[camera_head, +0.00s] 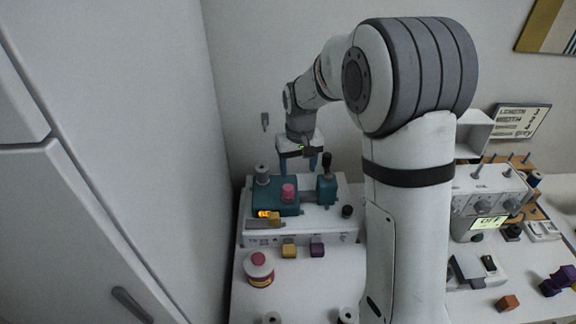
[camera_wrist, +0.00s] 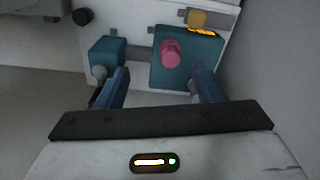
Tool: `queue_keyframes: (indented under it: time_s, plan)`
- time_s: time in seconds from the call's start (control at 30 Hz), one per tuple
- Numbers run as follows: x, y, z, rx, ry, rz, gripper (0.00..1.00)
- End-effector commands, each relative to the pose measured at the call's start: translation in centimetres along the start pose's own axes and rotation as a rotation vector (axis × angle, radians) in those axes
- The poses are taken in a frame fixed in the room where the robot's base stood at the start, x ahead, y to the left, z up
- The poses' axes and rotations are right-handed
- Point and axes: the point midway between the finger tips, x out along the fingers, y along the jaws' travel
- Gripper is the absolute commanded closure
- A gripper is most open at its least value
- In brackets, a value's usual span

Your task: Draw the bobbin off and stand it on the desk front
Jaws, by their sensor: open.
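The pink piece that looks like the bobbin (camera_head: 288,193) stands on the larger teal block of a white machine in the head view. In the wrist view the bobbin (camera_wrist: 171,53) shows as a short pink cylinder, beyond and between my fingertips. My gripper (camera_head: 298,165) is open and empty, above and behind the teal block, fingers pointing down. In the wrist view my gripper (camera_wrist: 160,80) has its blue fingers wide apart, neither on the bobbin. The white desk front (camera_head: 305,285) lies below the machine in the head view.
A tall cabinet (camera_head: 100,220) borders the left.

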Motion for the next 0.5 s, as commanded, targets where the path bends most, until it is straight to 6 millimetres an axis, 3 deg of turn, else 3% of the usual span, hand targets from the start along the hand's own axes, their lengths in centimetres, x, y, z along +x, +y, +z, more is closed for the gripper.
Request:
queue_keyframes:
  time_s: [0.03,0.13,0.5]
  plan:
    - [1.7,-0.5,-1.0,-0.012,-0.016,-0.001,0.38]
    - [3.7,-1.1,-2.4,-0.027,-0.032,-0.002,0.38]
    - [7.3,-1.7,-3.2,-0.038,-0.047,-0.003,0.38]
